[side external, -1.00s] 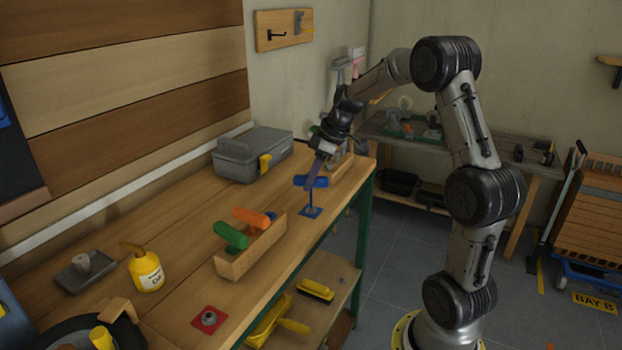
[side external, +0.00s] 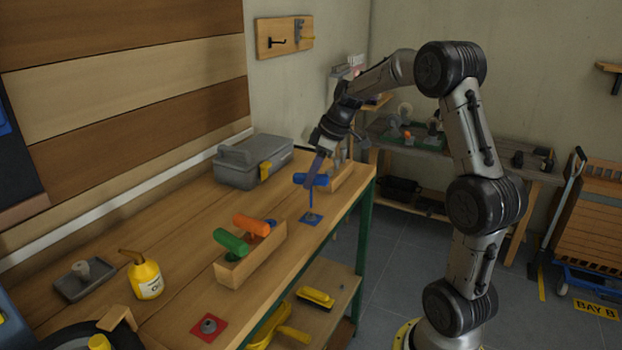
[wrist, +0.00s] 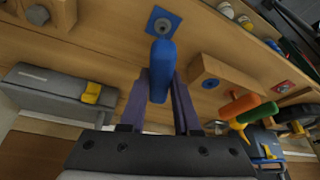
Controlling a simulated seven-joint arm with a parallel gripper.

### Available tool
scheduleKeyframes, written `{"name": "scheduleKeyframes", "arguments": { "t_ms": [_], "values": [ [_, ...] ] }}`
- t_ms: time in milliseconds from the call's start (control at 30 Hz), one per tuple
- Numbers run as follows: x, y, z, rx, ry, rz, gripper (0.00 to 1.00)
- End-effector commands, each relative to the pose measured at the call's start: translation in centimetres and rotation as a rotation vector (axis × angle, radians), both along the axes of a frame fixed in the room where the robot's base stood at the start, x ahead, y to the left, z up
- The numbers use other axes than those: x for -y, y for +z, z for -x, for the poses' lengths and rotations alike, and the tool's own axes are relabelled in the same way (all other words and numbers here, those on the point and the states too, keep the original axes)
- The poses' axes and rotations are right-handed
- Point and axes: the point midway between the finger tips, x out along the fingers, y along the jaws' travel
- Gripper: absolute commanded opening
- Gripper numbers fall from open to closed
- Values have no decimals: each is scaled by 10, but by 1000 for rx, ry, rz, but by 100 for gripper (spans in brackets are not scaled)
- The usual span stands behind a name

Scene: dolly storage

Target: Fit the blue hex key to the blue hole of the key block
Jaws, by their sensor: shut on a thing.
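The blue hex key (side external: 311,180) has a thick blue handle and a thin shaft pointing down. My gripper (side external: 316,178) is shut on its handle, which also shows between the fingers in the wrist view (wrist: 162,68). A blue square plate with a round grey socket (side external: 311,219) lies on the bench below the key and also shows in the wrist view (wrist: 161,22). The shaft's lower end appears just above or at the plate's back edge. I cannot tell whether it touches. The handle hides the shaft in the wrist view.
A wooden holder (side external: 238,267) with green and orange handled keys stands front left of the key. A red plate with a socket (side external: 209,327) lies near the bench's front edge. A grey toolbox (side external: 240,172) is behind. A yellow bottle (side external: 146,277) stands left.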

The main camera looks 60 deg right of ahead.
Motion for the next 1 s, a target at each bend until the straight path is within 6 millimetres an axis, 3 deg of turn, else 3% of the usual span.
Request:
{"name": "scheduleKeyframes", "arguments": {
  "t_ms": [967,1000],
  "values": [
    [0,8,0,1,0,1,0],
    [0,8,0,1,0,1,27]
  ]
}}
